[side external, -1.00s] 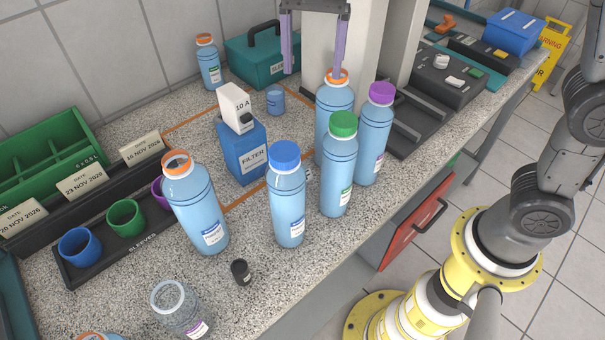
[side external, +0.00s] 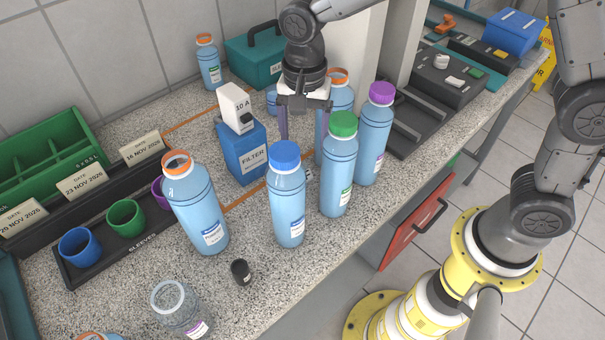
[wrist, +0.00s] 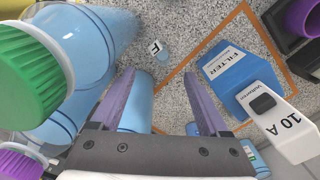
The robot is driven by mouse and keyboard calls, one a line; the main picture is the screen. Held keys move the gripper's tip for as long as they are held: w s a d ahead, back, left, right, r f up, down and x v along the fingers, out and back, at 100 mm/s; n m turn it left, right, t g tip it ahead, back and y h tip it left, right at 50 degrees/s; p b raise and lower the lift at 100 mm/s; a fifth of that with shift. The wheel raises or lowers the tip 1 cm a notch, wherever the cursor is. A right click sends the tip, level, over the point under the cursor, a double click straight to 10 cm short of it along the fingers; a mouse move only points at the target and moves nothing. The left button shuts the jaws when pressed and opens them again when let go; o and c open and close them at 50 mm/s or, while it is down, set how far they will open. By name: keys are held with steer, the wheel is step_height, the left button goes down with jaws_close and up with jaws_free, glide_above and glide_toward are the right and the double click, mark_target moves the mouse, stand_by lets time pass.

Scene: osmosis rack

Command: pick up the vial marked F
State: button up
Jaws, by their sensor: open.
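A small vial (wrist: 160,49) with a pale top bearing a dark letter that looks like F stands on the speckled counter, ahead of my fingertips in the wrist view. In the side view only a sliver of a small thing (side external: 308,173) shows beside the blue-capped bottle; it may be this vial. My gripper (wrist: 160,76) points down with its two purple fingers apart and nothing held. In the side view my gripper (side external: 303,132) hangs behind the blue-capped bottle, between the filter box and the orange-capped bottle.
Tall bottles crowd the spot: blue-capped (side external: 288,205), green-capped (side external: 338,175), purple-capped (side external: 374,140) and orange-capped (side external: 342,98). The blue filter box (side external: 242,152) carries a white 10 A block (side external: 234,105). A dark small vial (side external: 240,272) stands in front. Counter between box and bottles is clear.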

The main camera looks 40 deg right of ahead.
steer(key=shift+f, duration=4.4)
jaws_close()
